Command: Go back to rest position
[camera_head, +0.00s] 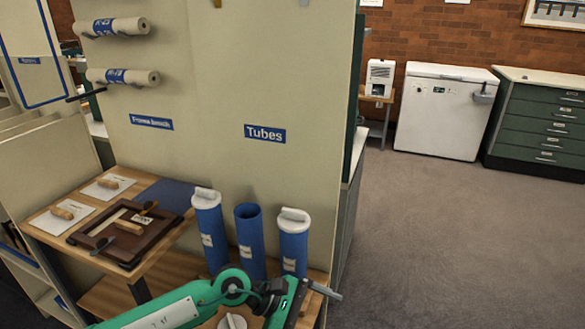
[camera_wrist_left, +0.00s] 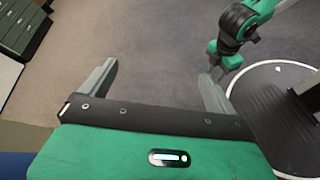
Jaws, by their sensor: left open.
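My left arm reaches in from the bottom of the head view. My left gripper (camera_head: 318,290) is in front of the blue tubes, close to the foot of the right one. In the left wrist view my left gripper (camera_wrist_left: 158,74) has its two fingers wide apart, with only floor between them. My right arm shows at the top right of that view; its gripper (camera_wrist_left: 223,58) points down, too small to tell whether open or shut.
Blue tubes stand on a wooden shelf: the left (camera_head: 211,232) and right (camera_head: 293,245) have white caps, the middle one (camera_head: 250,240) is open. A white lid (camera_head: 232,321) lies below my arm. Floor (camera_head: 440,230) on the right is clear.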

